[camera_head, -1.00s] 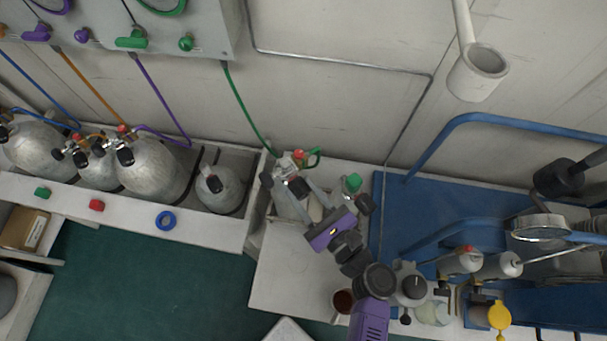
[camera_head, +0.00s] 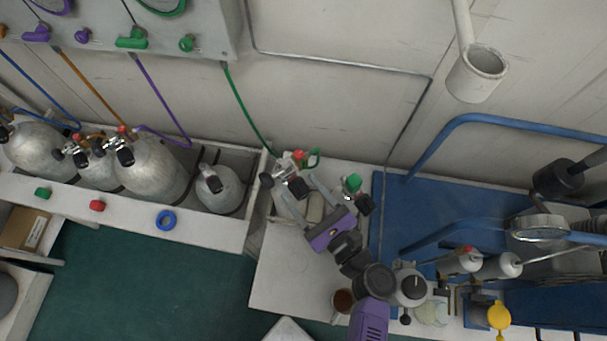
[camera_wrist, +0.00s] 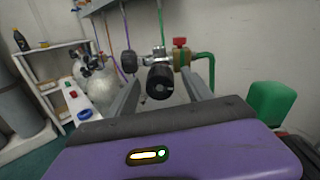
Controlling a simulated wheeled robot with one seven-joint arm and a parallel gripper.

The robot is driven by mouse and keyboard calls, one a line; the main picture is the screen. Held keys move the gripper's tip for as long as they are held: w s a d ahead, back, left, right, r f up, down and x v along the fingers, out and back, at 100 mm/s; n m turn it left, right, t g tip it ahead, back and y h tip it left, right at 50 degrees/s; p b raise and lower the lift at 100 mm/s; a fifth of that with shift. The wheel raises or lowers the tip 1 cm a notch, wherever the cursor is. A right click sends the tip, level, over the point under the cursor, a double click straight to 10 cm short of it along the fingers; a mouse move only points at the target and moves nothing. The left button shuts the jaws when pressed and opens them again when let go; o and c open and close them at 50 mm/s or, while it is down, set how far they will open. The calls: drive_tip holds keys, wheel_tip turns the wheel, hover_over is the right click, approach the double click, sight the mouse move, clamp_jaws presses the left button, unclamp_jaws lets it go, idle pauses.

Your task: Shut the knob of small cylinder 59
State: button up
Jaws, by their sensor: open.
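A cylinder valve with a black knob (camera_head: 298,187) stands in a white bin near the middle of the head view; a green hose joins it by a red-topped fitting. No number is readable on it, so I cannot tell if it is small cylinder 59. My gripper (camera_head: 292,184) is open around this knob. In the wrist view the black knob (camera_wrist: 160,82) faces me between the two grey fingers of my gripper (camera_wrist: 161,78), with a gap on each side. A second black knob (camera_wrist: 129,62) is just beyond, to the left. The cylinder body is mostly hidden.
A green-topped valve (camera_head: 352,183) stands close right of my gripper. A blue railing (camera_head: 480,116) and blue surface are at right. The white counter (camera_head: 285,270) in front is mostly clear.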

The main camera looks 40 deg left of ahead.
drive_tip(key=v, duration=0.7)
drive_tip(key=shift+d+b, duration=0.4)
drive_tip(key=shift+f, duration=0.1)
drive_tip(key=s+d+f+n+t+h, duration=0.2)
drive_tip(key=s+d+f+t+h, duration=0.1)
drive_tip(key=s+d+f+h, duration=0.3)
drive_tip(key=s+d+n+t+h, duration=0.35)
drive_tip(key=d+n+h, duration=0.2)
drive_tip(key=d, duration=0.85)
drive_tip(key=s+d+r+n+t+h, duration=0.2)
drive_tip(key=d+r+n, duration=0.3)
drive_tip(key=r, duration=0.5)
drive_tip(key=s+d+r+n+t+h, duration=0.2)
drive_tip(key=s+d+r+n+h, duration=0.2)
drive_tip(key=r, duration=0.7)
drive_tip(key=shift+d+r+n, duration=0.2)
drive_tip(key=shift+d+n, duration=0.85)
drive_tip(key=shift+n, duration=0.1)
